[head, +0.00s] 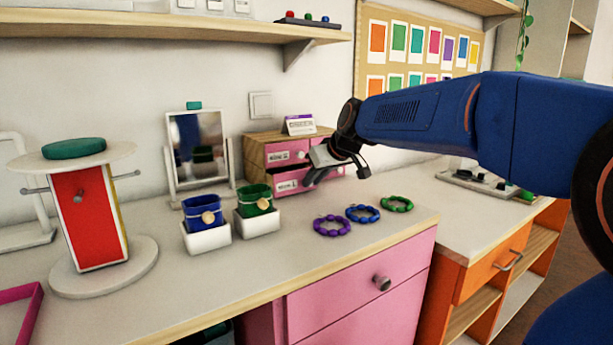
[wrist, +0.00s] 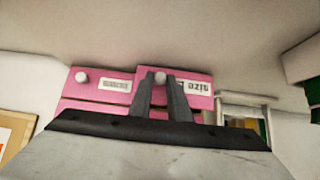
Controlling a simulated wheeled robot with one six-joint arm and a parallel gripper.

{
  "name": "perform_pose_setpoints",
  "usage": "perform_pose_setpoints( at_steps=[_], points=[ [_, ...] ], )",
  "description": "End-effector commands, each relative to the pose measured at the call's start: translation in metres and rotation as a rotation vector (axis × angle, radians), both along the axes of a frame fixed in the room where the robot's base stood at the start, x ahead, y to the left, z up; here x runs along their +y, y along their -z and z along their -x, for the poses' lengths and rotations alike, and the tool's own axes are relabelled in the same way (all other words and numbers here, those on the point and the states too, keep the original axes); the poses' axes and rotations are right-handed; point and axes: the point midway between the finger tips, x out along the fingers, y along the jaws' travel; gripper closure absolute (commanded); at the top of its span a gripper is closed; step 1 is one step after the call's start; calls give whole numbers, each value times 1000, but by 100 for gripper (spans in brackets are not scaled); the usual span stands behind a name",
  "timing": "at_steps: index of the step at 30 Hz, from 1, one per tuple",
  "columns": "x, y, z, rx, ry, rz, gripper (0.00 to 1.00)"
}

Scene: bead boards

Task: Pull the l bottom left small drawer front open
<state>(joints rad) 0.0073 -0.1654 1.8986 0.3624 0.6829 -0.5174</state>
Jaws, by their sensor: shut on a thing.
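The small drawer unit (head: 258,152) stands on the counter against the wall, with a wooden case and pink fronts. Its bottom left front (head: 284,187) carries a white label and stands a little forward of the front above it. In the wrist view, which is upside down, this front (wrist: 203,98) looks nearer than the front beside it (wrist: 75,93). My gripper (head: 309,180) is at this front, its two fingers (wrist: 161,82) shut on the round pale knob (wrist: 160,76). The fingers partly cover the label.
Green (head: 255,200) and blue (head: 202,213) bead cups in white holders stand in front of the unit at left. Purple (head: 332,226), blue (head: 363,214) and green (head: 397,204) bead rings lie on the counter at right. A mirror (head: 200,150) stands left of the unit.

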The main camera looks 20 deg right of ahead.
Motion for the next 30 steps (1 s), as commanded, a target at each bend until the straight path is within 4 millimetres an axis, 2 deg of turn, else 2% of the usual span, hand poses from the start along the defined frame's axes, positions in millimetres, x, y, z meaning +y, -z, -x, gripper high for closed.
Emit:
perform_pose_setpoints(
  at_steps=[6, 13, 18, 27, 28, 30],
  points=[
    [-14, -2, 39, -3, 4, 0, 100],
    [-25, -1, 73, -2, 3, 1, 100],
    [-27, -1, 83, -2, 1, 0, 100],
    [-27, -1, 83, -2, 1, 0, 100],
    [-27, -1, 83, -2, 1, 0, 79],
    [-27, -1, 83, -2, 1, 0, 64]
  ],
)
